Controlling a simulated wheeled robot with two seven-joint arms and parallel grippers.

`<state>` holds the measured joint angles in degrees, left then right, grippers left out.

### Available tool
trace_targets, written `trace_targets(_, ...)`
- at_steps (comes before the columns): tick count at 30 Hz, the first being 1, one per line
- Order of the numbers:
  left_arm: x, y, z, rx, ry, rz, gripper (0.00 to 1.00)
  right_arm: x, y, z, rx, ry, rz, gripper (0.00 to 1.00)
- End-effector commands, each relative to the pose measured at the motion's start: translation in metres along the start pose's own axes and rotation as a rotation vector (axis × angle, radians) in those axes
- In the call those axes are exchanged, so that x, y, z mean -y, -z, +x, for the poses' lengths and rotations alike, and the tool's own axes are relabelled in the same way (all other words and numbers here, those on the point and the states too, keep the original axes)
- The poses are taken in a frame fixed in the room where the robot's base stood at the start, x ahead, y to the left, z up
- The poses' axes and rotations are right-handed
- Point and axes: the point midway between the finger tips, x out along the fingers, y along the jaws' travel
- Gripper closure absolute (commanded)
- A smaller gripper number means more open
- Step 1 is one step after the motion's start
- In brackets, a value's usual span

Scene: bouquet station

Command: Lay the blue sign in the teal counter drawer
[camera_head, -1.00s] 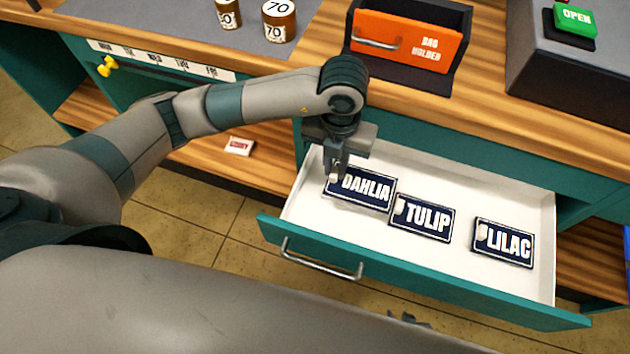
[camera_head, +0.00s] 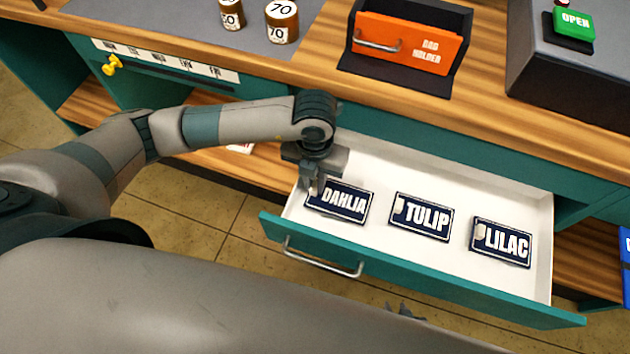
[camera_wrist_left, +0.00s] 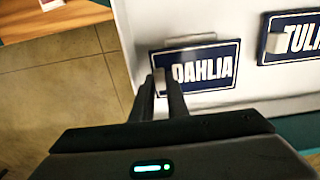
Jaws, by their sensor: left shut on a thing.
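The dark blue DAHLIA sign (camera_head: 345,205) is at the left end of the open teal counter drawer (camera_head: 420,272). It looks flat, or nearly so, on the white drawer floor. My left gripper (camera_head: 314,188) is shut on the knob at the sign's left end. The left wrist view shows the fingers (camera_wrist_left: 164,88) at the DAHLIA sign (camera_wrist_left: 208,68), covering part of its left side. Dark blue TULIP (camera_head: 424,217) and LILAC (camera_head: 502,243) signs lie to its right, apart from it. A dark tip of what seems my right gripper (camera_head: 402,310) shows at the bottom, mostly hidden.
The counter (camera_head: 480,97) above holds an orange bag holder (camera_head: 410,42), a grey box with a green OPEN sign (camera_head: 574,22), and brown jars (camera_head: 282,20). A blue object (camera_head: 626,262) is cut off at the right edge. Bare drawer floor shows behind the signs.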

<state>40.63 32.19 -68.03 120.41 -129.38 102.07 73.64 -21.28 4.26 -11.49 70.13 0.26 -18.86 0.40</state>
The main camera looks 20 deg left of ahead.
Motion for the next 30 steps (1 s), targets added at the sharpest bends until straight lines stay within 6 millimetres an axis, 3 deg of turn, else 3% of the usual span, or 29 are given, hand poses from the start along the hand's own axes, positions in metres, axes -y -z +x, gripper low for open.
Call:
trace_targets(4,0.0,0.0,0.011,0.0,0.0,-0.001,1.0,0.004,0.003,-0.001,-0.02,0.006,-0.004,0.69)
trace_targets(17,0.0,0.0,0.016,0.001,0.0,0.0,1.0,0.005,-0.003,0.003,-0.003,0.007,-0.002,0.69)
trace_targets(18,0.0,0.0,0.015,0.001,0.0,0.0,0.77,0.004,-0.001,0.002,0.0,0.005,-0.001,0.69)
trace_targets(19,0.0,0.0,0.015,0.001,0.0,0.0,0.7,0.004,0.0,0.001,-0.001,0.005,0.0,0.69)
trace_targets(30,0.0,0.0,0.014,0.001,0.0,0.0,0.68,0.002,0.003,0.0,-0.008,0.002,0.001,0.69)
